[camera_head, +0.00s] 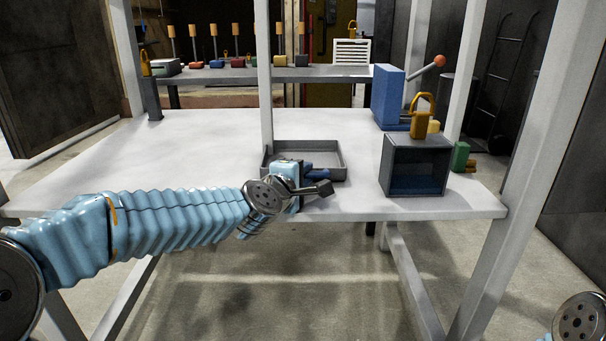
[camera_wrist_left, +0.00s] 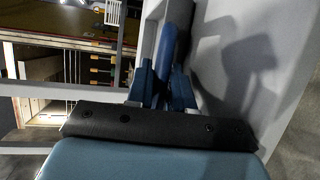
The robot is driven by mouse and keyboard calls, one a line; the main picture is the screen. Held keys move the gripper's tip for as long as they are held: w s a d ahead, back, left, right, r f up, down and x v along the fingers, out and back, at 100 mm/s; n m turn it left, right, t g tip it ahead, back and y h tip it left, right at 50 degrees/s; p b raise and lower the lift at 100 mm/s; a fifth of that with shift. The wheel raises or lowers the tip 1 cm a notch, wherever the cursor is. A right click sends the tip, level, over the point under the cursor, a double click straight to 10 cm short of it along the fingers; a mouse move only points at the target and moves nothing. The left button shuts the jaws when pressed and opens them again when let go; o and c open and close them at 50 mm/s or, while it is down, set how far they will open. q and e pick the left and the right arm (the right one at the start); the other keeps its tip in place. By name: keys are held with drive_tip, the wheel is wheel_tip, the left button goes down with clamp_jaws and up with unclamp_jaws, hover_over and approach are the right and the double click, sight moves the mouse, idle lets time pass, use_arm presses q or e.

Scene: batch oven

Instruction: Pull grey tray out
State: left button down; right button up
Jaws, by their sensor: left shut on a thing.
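The grey tray (camera_head: 332,148) is a shallow, open tray on the white table, left of the dark box. My left gripper (camera_head: 318,178) is at its near side and covers part of its front wall. In the left wrist view, the fingers of my left gripper (camera_wrist_left: 164,85) are shut on a rounded blue bar (camera_wrist_left: 169,45) that looks like a handle. A grey wall beside it (camera_wrist_left: 149,35) is probably the tray's. The join between bar and tray is hidden. My right gripper is out of view; only a joint of my right arm shows at bottom right.
A dark open-fronted box (camera_head: 416,168) stands right of the tray near the front edge. Behind it is a blue block (camera_head: 388,95) with a red-knobbed lever. A white post (camera_head: 265,80) rises behind the tray. The table's left part (camera_head: 150,160) is clear.

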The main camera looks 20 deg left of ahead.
use_arm(q)
drive_tip(key=c, duration=1.1)
unclamp_jaws()
drive_tip(key=p+v, duration=0.1)
drive_tip(key=v, duration=1.2)
drive_tip(key=shift+s, duration=0.4)
